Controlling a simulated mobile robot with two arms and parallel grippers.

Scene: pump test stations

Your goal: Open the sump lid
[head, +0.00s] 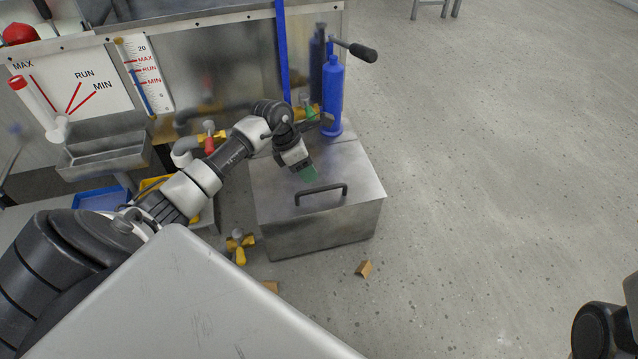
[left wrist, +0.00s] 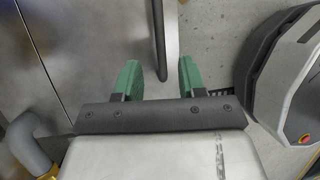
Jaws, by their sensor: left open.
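The sump is a steel box (head: 320,234) on the floor with a flat steel lid (head: 355,172), which lies shut on it. A black bar handle (head: 321,190) stands on the lid near its front edge. My left gripper (head: 309,173) is open, with green fingertips, just behind and above the handle. In the left wrist view the handle (left wrist: 159,40) runs down into the gap between the open fingertips (left wrist: 159,78); I see no finger touching it. Part of my right arm shows at the lower right, but its gripper is not seen.
A blue hand pump (head: 333,95) with a black-gripped lever (head: 362,53) stands behind the lid. A yellow valve (head: 239,247) is left of the box. A small brown block (head: 364,268) lies in front. The floor (head: 480,180) to the right is clear.

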